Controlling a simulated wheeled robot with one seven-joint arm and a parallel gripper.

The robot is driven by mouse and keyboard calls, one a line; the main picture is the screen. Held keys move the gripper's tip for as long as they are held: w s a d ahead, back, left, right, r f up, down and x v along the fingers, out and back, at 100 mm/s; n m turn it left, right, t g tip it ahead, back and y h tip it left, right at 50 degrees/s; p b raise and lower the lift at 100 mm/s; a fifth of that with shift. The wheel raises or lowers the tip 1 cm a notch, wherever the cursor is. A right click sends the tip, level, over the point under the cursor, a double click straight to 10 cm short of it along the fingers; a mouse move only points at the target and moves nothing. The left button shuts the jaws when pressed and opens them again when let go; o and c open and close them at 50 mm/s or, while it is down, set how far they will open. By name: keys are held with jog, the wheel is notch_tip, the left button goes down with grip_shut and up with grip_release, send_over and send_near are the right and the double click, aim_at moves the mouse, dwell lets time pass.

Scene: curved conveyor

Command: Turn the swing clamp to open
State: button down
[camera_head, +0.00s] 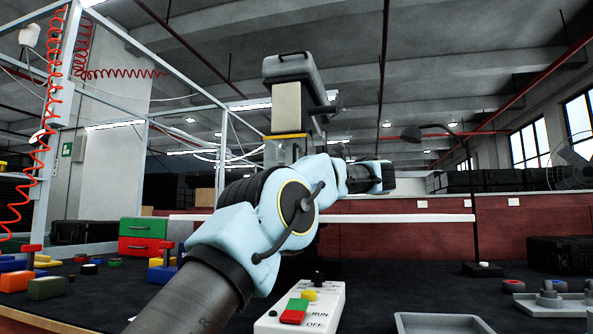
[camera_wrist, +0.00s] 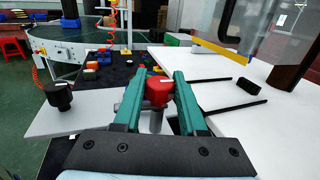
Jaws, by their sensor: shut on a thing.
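In the wrist view, a red handle (camera_wrist: 157,92) on a grey post stands between the teal fingers of my gripper (camera_wrist: 159,82). The fingers are closed on its two sides. It appears to be the swing clamp's handle; the clamp's lower parts are mostly hidden behind my gripper, so I cannot tell its turn angle. In the head view my arm reaches away over the bench, and the fingers and the held handle cannot be made out.
A black knob (camera_wrist: 58,98) stands on a white plate at left. A white surface (camera_wrist: 285,105) with black rods lies at right. The curved conveyor (camera_wrist: 75,50) is behind. In the head view, a switch box (camera_head: 318,311) and grey tray (camera_head: 440,322) are near the front.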

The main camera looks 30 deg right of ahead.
jog(key=shift+n+g+y+p, duration=0.4)
jog(key=shift+y+p, duration=0.1)
jog(key=shift+p, duration=0.1)
jog(key=shift+c, duration=2.3)
grip_release()
jog(key=shift+w, duration=0.1)
jog(key=p+v, duration=0.2)
jog(key=v, duration=0.8)
jog(key=shift+s+d, duration=0.15)
jog(key=shift+s, duration=0.2)
